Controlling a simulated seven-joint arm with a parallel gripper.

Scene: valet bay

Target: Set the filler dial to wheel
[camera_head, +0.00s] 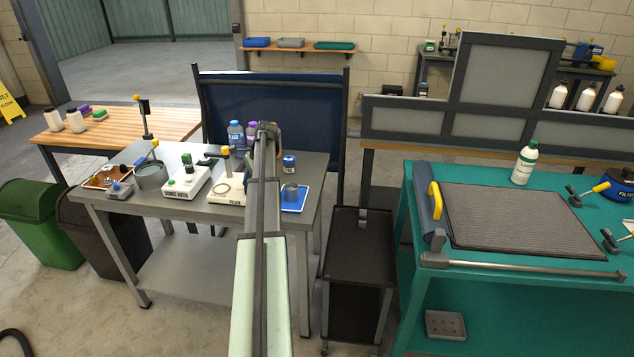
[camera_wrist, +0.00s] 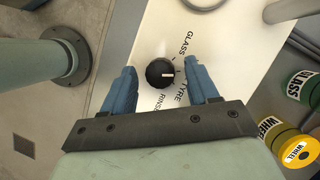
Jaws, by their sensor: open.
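The filler is a white box (camera_head: 226,190) on the grey workbench, partly hidden by my arm in the head view. Its white face (camera_wrist: 215,45) fills the middle of the wrist view. The filler dial (camera_wrist: 160,73) is a round black knob with a short white mark towards the right, roughly on the TYRE side. The labels GLASS, TYRE and RINSE show around it; no wheel label on the face is visible. My gripper (camera_wrist: 160,66) is open, with one blue finger on either side of the dial. I cannot tell whether either finger touches it.
Green GLASS (camera_wrist: 303,88) and yellow WHEEL (camera_wrist: 298,152) containers stand close right of the filler in the wrist view. A second white unit (camera_head: 183,185) and a grey pot (camera_head: 152,175) are left of the filler. A blue tray (camera_head: 296,203) lies right.

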